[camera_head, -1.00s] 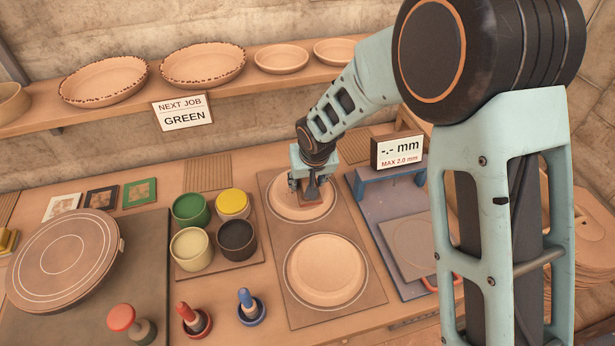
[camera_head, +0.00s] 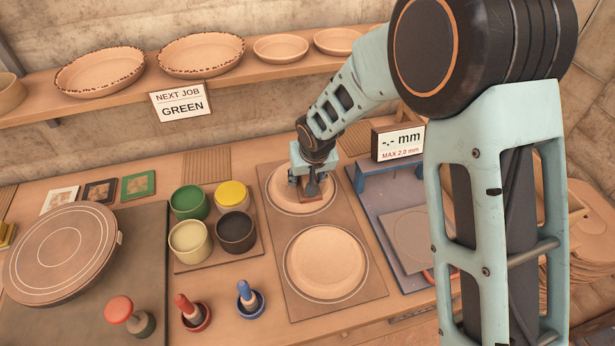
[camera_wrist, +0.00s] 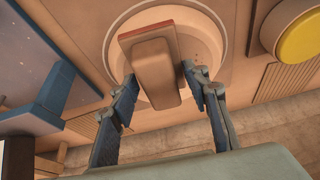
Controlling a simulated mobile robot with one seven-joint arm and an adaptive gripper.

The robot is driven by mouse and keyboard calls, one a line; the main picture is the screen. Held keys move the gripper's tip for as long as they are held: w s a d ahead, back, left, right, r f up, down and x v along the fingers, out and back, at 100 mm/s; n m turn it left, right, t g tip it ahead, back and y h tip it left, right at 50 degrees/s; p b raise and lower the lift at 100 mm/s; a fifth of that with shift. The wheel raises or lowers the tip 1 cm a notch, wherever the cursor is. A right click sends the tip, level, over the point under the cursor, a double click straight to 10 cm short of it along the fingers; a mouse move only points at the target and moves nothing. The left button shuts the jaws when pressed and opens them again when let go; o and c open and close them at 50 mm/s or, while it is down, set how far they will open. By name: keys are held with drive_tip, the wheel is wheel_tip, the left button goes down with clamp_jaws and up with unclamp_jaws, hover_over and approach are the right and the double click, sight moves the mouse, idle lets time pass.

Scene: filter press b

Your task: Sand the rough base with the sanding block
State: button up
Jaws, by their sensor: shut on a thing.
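The sanding block (camera_wrist: 156,75), a tan block with a reddish edge, is between the fingers of my gripper (camera_wrist: 160,85) in the wrist view. In the head view my gripper (camera_head: 311,186) is shut on it, over the far upturned dish. The block covers part of that dish's base (camera_head: 281,194); the wrist view shows the rest of the base (camera_wrist: 197,48) with small dark specks on it. I cannot tell for sure whether the block touches the base. A second upturned dish (camera_head: 326,261) with a smoother-looking base lies nearer on the same board (camera_head: 370,285).
Glaze pots, including a green one (camera_head: 189,202), stand left of the board. The blue gauge stand (camera_head: 392,172) with its display (camera_head: 398,143) is close on the right. Stampers (camera_head: 192,312) and a round turntable (camera_head: 60,255) are at the left front. A shelf (camera_head: 225,86) with dishes runs behind.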

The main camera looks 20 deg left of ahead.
drive_tip(key=shift+f+b, duration=0.95)
drive_tip(key=shift+r, duration=0.1)
drive_tip(key=shift+w+a, duration=1.05)
drive_tip(key=shift+w, duration=0.15)
drive_tip(key=shift+w+a+b, duration=0.5)
drive_tip(key=shift+w+a, duration=0.45)
drive_tip(key=shift+w, duration=0.2)
drive_tip(key=shift+w+a+b, duration=0.45)
drive_tip(key=shift+w+a, duration=0.5)
drive_tip(key=shift+w, duration=0.15)
drive_tip(key=shift+s+d+f+b, duration=0.2)
drive_tip(key=shift+s+d+b, duration=0.15)
drive_tip(key=shift+b, duration=0.15)
drive_tip(key=shift+s+d+r+b, duration=0.1)
drive_tip(key=shift+s+d+b, duration=0.65)
drive_tip(key=shift+s, duration=0.25)
drive_tip(key=shift+s+d+r+b, duration=0.1)
drive_tip(key=shift+s+d+b, duration=0.45)
drive_tip(key=shift+s+d, duration=0.35)
drive_tip(key=shift+s+d+f+b, duration=0.15)
drive_tip(key=shift+s+d+b, duration=0.75)
drive_tip(key=shift+s, duration=0.35)
drive_tip(key=shift+s+a, duration=0.45)
drive_tip(key=shift+a, duration=0.1)
drive_tip(key=shift+w+a, duration=0.95)
drive_tip(key=shift+w, duration=0.2)
drive_tip(key=shift+w+a, duration=0.95)
drive_tip(key=shift+w, duration=0.25)
drive_tip(key=shift+w+a, duration=0.95)
drive_tip(key=shift+w, duration=0.2)
